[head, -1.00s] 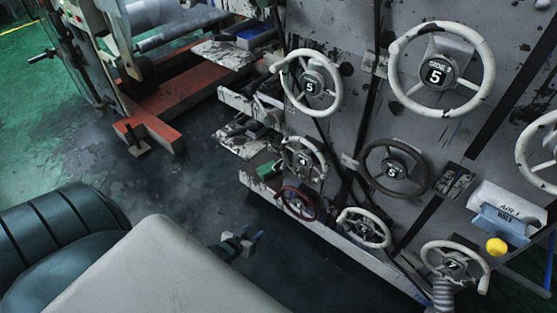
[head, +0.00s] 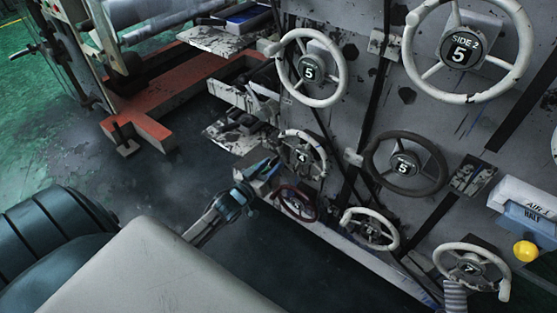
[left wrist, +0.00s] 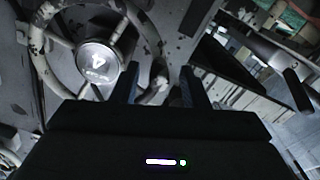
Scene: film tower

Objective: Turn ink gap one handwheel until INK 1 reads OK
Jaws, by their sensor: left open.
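Several numbered handwheels stand on a grey press side panel in the head view. None reads as ink gap one, and no INK 1 readout is legible. My left gripper (head: 264,169) is open and empty, low beside the pale wheel marked 4 (head: 302,156) and up-left of the dark red wheel (head: 296,204). In the left wrist view, a worn pale wheel (left wrist: 148,38) with a round hub plate fills the upper left. My left gripper's fingers (left wrist: 160,84) show apart, with part of that rim between them in the picture. I cannot tell whether they touch. My right gripper is out of view.
A dark wheel marked 5 (head: 405,168), a pale wheel marked 5 (head: 339,82) and a large SIDE 2 wheel (head: 518,52) are around it. Black-spattered ledges (head: 213,42) jut out at left. A yellow knob (head: 525,251) is at right. Dark floor lies below.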

